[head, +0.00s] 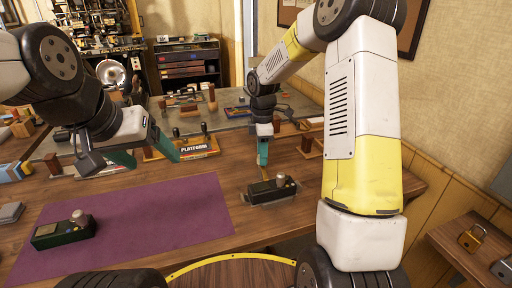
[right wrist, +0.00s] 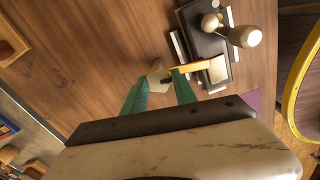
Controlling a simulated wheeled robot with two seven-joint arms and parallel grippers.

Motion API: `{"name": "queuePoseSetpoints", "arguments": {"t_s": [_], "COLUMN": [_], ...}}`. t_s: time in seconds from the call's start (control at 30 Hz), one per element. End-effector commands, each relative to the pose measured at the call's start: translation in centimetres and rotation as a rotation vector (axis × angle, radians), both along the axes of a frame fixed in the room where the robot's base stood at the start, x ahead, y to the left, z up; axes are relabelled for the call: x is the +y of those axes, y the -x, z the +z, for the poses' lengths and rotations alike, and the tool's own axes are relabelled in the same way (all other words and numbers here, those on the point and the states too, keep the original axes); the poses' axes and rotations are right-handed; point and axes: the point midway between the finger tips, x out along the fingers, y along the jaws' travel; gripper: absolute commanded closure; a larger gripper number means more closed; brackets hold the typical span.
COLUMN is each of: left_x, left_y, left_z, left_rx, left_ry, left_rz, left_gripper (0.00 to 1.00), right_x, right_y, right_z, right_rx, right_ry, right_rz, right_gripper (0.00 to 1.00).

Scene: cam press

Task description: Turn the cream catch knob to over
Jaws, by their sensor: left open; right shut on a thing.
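A black boxed device (head: 268,191) stands on the wooden table near the middle of the head view. In the right wrist view the device (right wrist: 204,42) has a large cream round-headed knob (right wrist: 245,37), a smaller cream knob (right wrist: 210,22) and a yellow bar (right wrist: 192,68). My right gripper (head: 263,163) is over the device's left end. In the right wrist view its green fingers (right wrist: 163,82) are closed about a pale cream piece (right wrist: 157,76) by the bar's end. I cannot tell whether this piece is the catch knob. My left gripper (head: 150,157) is open and empty, left of the device.
A purple mat (head: 150,220) at the left bears a dark green box (head: 64,232) with a pale knob. A sign reading PLATFORM (head: 196,148) stands behind. Padlocks (head: 472,237) lie on a side shelf at the right. Bare table surrounds the device.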

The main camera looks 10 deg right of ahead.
Motion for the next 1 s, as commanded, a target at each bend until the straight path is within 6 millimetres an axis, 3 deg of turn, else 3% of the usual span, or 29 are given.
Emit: {"name": "queuePoseSetpoints", "arguments": {"t_s": [0.4, 0.93, 0.97, 1.0], "left_x": [0.0, 0.0, 0.0, 0.0], "left_y": [0.0, 0.0, 0.0, 0.0], "left_z": [0.0, 0.0, 0.0, 0.0], "left_rx": [0.0, 0.0, 0.0, 0.0], "left_ry": [0.0, 0.0, 0.0, 0.0], "left_rz": [0.0, 0.0, 0.0, 0.0], "left_gripper": [0.26, 0.26, 0.26, 0.26], "right_x": [-0.09, -0.09, -0.08, -0.08], "right_y": [-0.16, -0.17, -0.17, -0.16], "right_z": [0.14, 0.15, 0.15, 0.14], "right_rx": [-0.005, -0.005, -0.005, -0.005], "right_ry": [0.0, 0.0, 0.0, 0.0], "right_rz": [0.172, 0.191, 0.191, 0.191], "right_gripper": [1.0, 1.0, 0.61, 0.53]}}
